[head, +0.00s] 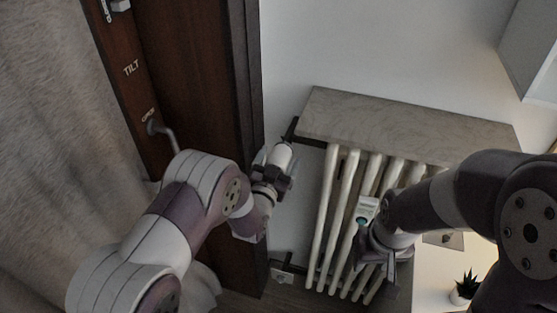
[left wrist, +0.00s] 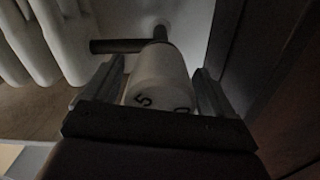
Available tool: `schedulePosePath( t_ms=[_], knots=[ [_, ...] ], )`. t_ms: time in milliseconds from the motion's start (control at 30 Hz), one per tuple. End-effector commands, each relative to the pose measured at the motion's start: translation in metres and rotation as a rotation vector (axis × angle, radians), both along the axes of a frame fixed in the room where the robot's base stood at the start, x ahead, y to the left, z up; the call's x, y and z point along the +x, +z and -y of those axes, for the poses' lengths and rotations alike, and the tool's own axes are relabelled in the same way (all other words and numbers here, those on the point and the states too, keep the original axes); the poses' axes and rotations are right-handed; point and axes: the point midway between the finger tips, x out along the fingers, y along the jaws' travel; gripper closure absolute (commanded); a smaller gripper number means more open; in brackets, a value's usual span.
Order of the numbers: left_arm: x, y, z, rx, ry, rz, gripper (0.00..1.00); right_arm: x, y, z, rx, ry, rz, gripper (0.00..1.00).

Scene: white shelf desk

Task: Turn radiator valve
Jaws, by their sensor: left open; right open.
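The radiator valve is a white cylindrical knob (head: 283,153) at the upper left corner of the radiator (head: 345,190). In the left wrist view the knob (left wrist: 162,75) shows the dark digits 5 and 0, with a dark pipe (left wrist: 115,45) behind it. My left gripper (head: 272,172) is open at the knob; in the left wrist view its two fingers (left wrist: 158,90) stand either side of the knob. I cannot tell whether either finger touches it. My right gripper (head: 367,222) is open in front of the radiator ribs and holds nothing that I can see.
A stone-like shelf (head: 400,122) covers the radiator's top. A dark wooden door (head: 190,80) with a handle (head: 160,130) and a grey curtain (head: 50,150) are on the left. A potted plant (head: 465,288) stands on a white surface at the lower right.

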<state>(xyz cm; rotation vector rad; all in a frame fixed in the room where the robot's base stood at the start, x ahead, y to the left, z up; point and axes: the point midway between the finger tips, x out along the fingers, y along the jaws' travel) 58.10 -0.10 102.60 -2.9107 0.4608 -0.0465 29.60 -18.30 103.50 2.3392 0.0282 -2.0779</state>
Motion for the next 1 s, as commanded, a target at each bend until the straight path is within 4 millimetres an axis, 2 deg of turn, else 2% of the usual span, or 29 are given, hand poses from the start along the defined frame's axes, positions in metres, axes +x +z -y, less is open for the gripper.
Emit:
schedulePosePath(
  t_ms=[67,200,233,667,1000],
  knots=[
    [0.0,0.0,0.0,0.0,0.0,0.0,0.17,0.0,0.0,0.0,0.0,0.0,0.0,0.57],
    [0.0,0.0,0.0,0.0,0.0,0.0,0.63,0.0,0.0,0.0,0.0,0.0,0.0,0.57],
    [0.0,0.0,0.0,0.0,0.0,0.0,0.69,0.0,0.0,0.0,0.0,0.0,0.0,0.57],
    [0.0,-0.002,0.0,-0.08,0.0,-0.026,0.69,0.0,-0.01,0.0,0.0,0.0,0.0,0.57],
    [-0.001,-0.004,0.0,-0.336,0.0,-0.108,0.69,0.0,-0.035,0.0,0.0,0.0,0.0,0.57]
  ],
)
